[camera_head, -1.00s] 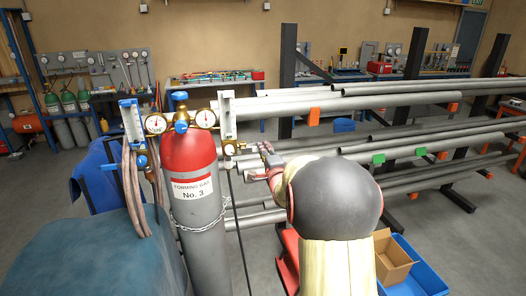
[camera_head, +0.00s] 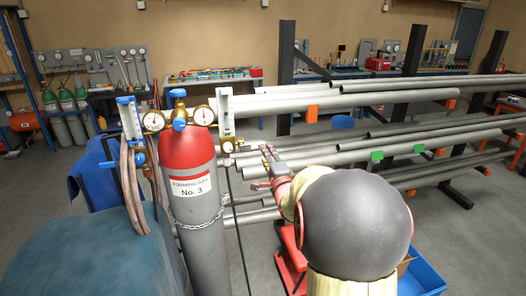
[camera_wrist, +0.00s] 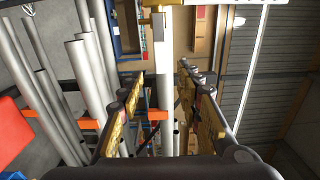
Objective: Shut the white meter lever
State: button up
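The white-topped meter (camera_head: 226,118) stands upright at the right of the gas cylinder (camera_head: 192,195), which has a red top and the label "Forming Gas No. 3". A small brass valve (camera_head: 229,146) is at the meter's foot. The lever is too small to tell its position. My gripper (camera_head: 266,158) is right of and slightly below this valve in the head view, apart from it in the picture. In the wrist view my gripper (camera_wrist: 161,78) has its two fingers spread, with nothing held between them. A pale upright bar shows beyond the fingers; I cannot tell whether it is the meter.
A blue-topped meter (camera_head: 130,118) stands left of the cylinder, with hoses hanging below it. Round gauges (camera_head: 203,115) sit between the meters. A rack of long grey pipes (camera_head: 350,100) lies behind and right of my gripper. A blue bin (camera_head: 425,275) is on the floor.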

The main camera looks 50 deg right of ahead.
jog(key=v, duration=0.5)
jog(key=shift+s, duration=0.2)
dwell(0.4)
